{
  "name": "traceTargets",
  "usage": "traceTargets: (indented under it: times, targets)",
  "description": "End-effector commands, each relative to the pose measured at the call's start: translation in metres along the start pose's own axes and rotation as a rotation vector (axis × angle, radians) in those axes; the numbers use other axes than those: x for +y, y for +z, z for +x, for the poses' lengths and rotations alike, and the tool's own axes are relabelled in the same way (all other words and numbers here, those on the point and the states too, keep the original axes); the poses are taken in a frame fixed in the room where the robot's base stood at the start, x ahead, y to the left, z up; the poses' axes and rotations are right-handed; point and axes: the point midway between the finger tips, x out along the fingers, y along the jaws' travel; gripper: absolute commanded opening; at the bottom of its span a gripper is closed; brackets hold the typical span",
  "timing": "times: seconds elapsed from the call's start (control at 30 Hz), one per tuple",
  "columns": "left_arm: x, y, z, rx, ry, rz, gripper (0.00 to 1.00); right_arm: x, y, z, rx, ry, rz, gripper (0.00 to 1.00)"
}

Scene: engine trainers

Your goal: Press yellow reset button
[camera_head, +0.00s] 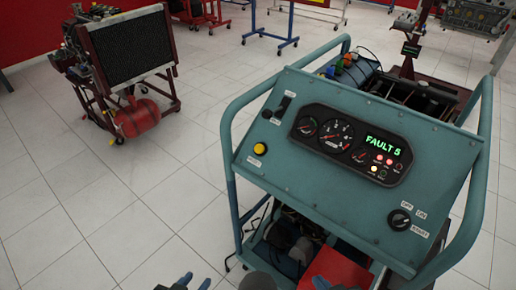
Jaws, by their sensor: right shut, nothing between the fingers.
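The yellow reset button (260,149) is a small round button at the left side of the teal control panel (235,170). Nothing covers it. My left gripper (192,284) shows only its tips at the bottom edge, on the floor side left of the trainer, well below the button and apart from it. Its opening is unclear. My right gripper (323,284) shows at the bottom edge in front of the trainer's red lower part, shut and empty, well away from the button.
The gauge cluster (352,145) reads FAULT 5 with lit red lamps. A black rotary knob (399,219) sits at lower right and a switch (283,104) above the button. A teal tube frame (228,160) surrounds the panel. Another trainer (125,60) stands back left; tiled floor between is clear.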

Motion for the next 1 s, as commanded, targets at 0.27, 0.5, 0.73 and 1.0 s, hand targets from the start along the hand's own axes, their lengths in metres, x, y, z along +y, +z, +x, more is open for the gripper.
traceTargets:
  times: [0.27,0.5,0.73,1.0]
  targets:
    - [0.000,0.000,0.000,0.000,0.000,0.000,0.33,-0.001,0.001,0.000,-0.002,-0.001,0.000,0.00]
    - [0.000,0.000,0.000,0.000,0.000,0.000,0.33,-0.001,0.000,0.000,0.001,-0.001,0.000,0.00]
    - [0.000,0.000,0.000,0.001,0.000,0.000,0.33,0.000,-0.004,0.002,0.008,0.000,-0.002,0.00]
    - [0.001,0.000,0.001,0.002,0.001,-0.002,0.33,0.006,-0.013,0.005,0.014,-0.002,-0.060,0.00]
